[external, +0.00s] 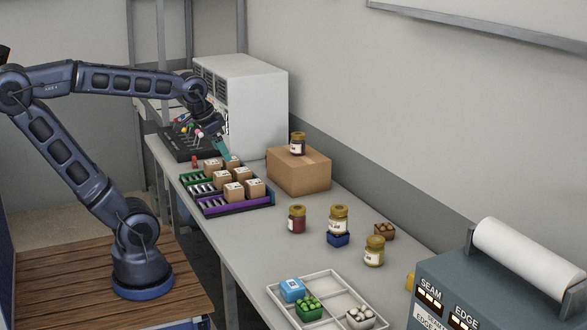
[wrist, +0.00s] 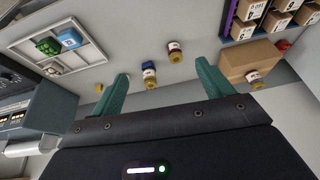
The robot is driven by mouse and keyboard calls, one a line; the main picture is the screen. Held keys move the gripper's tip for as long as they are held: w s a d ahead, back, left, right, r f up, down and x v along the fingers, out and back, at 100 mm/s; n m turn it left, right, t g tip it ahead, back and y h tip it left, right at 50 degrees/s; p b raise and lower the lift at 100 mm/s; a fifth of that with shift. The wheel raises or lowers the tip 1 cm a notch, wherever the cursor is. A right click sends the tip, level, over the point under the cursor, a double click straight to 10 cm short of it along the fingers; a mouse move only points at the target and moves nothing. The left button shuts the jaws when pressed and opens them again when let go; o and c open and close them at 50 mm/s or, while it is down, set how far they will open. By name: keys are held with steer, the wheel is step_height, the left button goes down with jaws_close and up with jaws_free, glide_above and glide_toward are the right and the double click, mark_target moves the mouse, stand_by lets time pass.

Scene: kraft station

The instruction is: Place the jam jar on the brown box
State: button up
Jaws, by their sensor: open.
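The brown box (external: 305,178) stands on the bench against the wall, with a small gold-lidded, labelled jar (external: 297,144) upright on top; both also show in the wrist view, the box (wrist: 240,58) and its jar (wrist: 254,79). A dark red, gold-lidded jam jar (external: 297,219) stands upright on the bench in front of the box; it shows between my fingers in the wrist view (wrist: 174,48). My gripper (wrist: 163,72) has teal fingers spread apart with nothing between them. In the external view it is raised above the bench's far end, left of the box and apart from every jar.
Another gold-lidded jar (external: 338,217) stands on a blue block (external: 338,239); a yellowish jar (external: 374,251) is nearby. Crates of small boxes (external: 236,206) lie left of the brown box. A white divided tray (external: 333,283) and grey machine (external: 470,290) are at the near end.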

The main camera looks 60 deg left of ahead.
steer(key=s, duration=0.1)
steer(key=s+f, duration=0.1)
steer(key=s, duration=0.1)
steer(key=s+f, duration=0.1)
steer(key=shift+s+d, duration=0.25)
steer(key=shift+d, duration=0.1)
